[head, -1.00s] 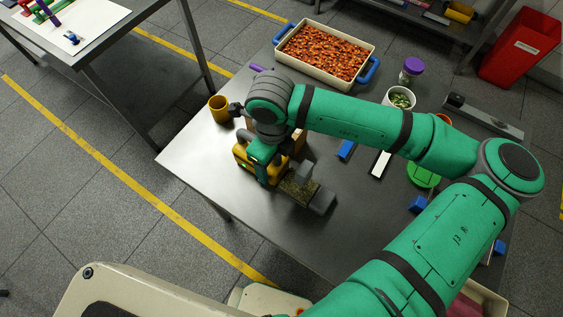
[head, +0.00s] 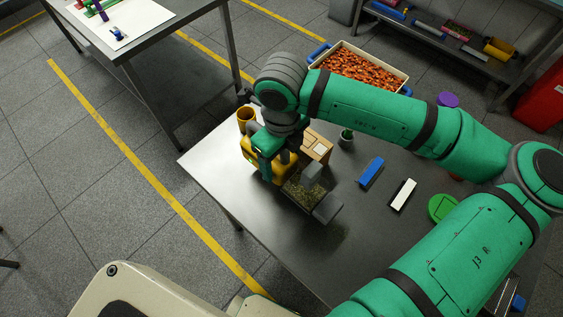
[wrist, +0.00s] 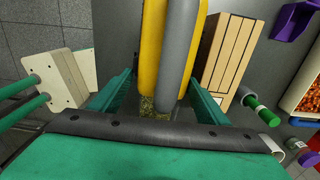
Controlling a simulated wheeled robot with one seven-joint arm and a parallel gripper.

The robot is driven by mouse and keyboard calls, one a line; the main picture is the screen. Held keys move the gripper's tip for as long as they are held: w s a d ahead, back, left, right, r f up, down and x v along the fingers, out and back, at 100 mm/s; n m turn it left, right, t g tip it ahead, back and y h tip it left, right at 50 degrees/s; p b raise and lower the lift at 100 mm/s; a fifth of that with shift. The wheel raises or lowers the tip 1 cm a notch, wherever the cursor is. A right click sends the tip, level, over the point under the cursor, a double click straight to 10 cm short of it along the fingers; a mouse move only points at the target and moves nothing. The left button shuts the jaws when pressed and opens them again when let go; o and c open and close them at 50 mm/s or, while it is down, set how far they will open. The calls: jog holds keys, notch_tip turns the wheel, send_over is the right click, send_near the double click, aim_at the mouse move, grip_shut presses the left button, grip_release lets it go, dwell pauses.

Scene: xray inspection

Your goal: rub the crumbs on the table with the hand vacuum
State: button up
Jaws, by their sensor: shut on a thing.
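The hand vacuum (head: 283,172) has a yellow body, a speckled green-brown middle section and a grey nozzle (head: 327,208). It is low over the left part of the metal table (head: 220,165), nozzle toward the lower right; I cannot tell whether it touches the surface. My gripper (head: 268,155) is shut on it from above. In the wrist view its yellow and grey body (wrist: 170,50) lies between my two green fingers (wrist: 155,95). I see no separate crumbs clearly; I cannot tell whether the speckles are inside the vacuum or on the table beneath.
A blue block (head: 371,173), a white-and-black block (head: 403,194) and a green disc (head: 443,208) lie to the right. A tray (head: 402,75) of orange pieces is at the back. The front-left tabletop is clear.

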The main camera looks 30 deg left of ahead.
notch_tip(320, 180, up, 2)
jog(key=shift+d+r, duration=0.1)
jog(key=shift+r, duration=0.05)
jog(key=shift+s+r, duration=0.1)
jog(key=shift+r, duration=0.1)
dwell(0.9)
